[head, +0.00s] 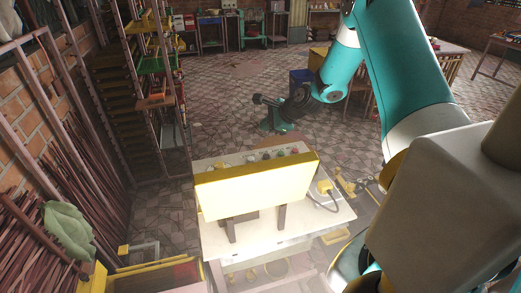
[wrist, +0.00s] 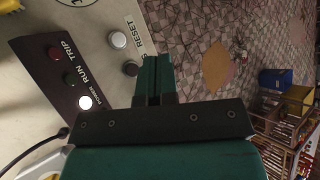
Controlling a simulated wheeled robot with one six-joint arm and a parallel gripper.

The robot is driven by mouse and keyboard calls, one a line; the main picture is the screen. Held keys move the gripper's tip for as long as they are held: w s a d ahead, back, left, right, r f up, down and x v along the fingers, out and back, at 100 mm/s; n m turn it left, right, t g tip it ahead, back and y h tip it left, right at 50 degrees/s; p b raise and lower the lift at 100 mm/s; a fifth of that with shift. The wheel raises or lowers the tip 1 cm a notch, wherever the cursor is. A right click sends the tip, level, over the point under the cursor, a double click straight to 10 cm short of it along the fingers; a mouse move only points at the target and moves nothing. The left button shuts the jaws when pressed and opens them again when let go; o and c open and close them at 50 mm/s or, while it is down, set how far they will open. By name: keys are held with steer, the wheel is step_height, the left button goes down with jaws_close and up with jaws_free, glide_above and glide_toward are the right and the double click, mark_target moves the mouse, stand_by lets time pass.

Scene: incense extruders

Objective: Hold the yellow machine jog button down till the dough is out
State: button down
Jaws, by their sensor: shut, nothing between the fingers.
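My gripper (wrist: 155,62) is shut and empty. In the wrist view its teal fingers lie across the right edge of the control panel (wrist: 92,25). In the head view my gripper (head: 273,124) is beyond the yellow-edged panel (head: 250,190). The wrist view shows a pale RESET button (wrist: 118,39) and a dark button (wrist: 131,68) close left of the fingers. I cannot tell whether the fingers touch it, and no label for it is readable. No button marked jog and no dough can be made out.
A dark plate carries a red TRIP lamp (wrist: 55,53), a green RUN lamp (wrist: 69,79) and a lit POWER lamp (wrist: 85,102). A yellow box (head: 324,187) with a cable sits on the white table (head: 330,213). Shelves (head: 135,100) stand left.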

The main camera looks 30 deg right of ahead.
mark_target(266, 156)
steer(key=shift+a, duration=0.1)
step_height(266, 156, down, 9)
steer(key=b, duration=0.6)
steer(key=shift+r, duration=0.1)
steer(key=shift+b, duration=0.3)
stand_by(1.7)
steer(key=shift+f, duration=0.4)
steer(key=shift+f+b, duration=0.5)
steer(key=shift+b, duration=0.05)
stand_by(0.5)
steer(key=shift+r, duration=0.1)
stand_by(2.9)
steer(key=shift+r+p, duration=0.7)
steer(key=shift+r, duration=0.1)
